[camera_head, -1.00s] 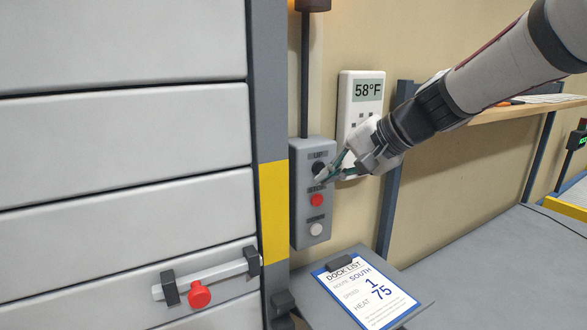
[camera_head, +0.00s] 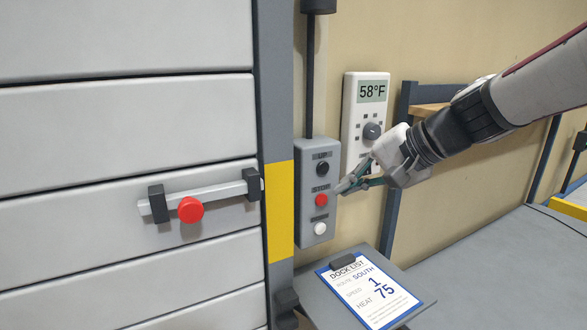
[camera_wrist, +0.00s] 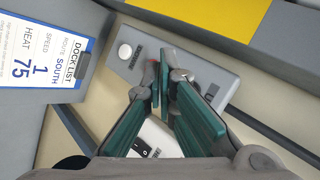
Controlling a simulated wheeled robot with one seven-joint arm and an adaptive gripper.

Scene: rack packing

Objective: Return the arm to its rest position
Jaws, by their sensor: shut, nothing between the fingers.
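My gripper (camera_head: 343,187) is shut and empty. In the head view its fingertips are beside the red STOP button (camera_head: 321,200) at the right edge of the grey control box (camera_head: 304,222). I cannot tell whether they touch the box. The wrist view shows the closed fingers (camera_wrist: 164,80) in front of the box (camera_wrist: 195,62), hiding the red button almost wholly. The black UP button (camera_head: 322,169) is above STOP and a white button (camera_head: 320,229) is below it.
A white thermostat (camera_head: 364,105) reading 58°F is on the wall behind my gripper. A clipboard (camera_head: 370,289) reads route South, speed 1, heat 75. The slatted door (camera_head: 120,120) with a red-knobbed latch (camera_head: 190,210) fills the left. A grey surface (camera_head: 490,265) at right is bare.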

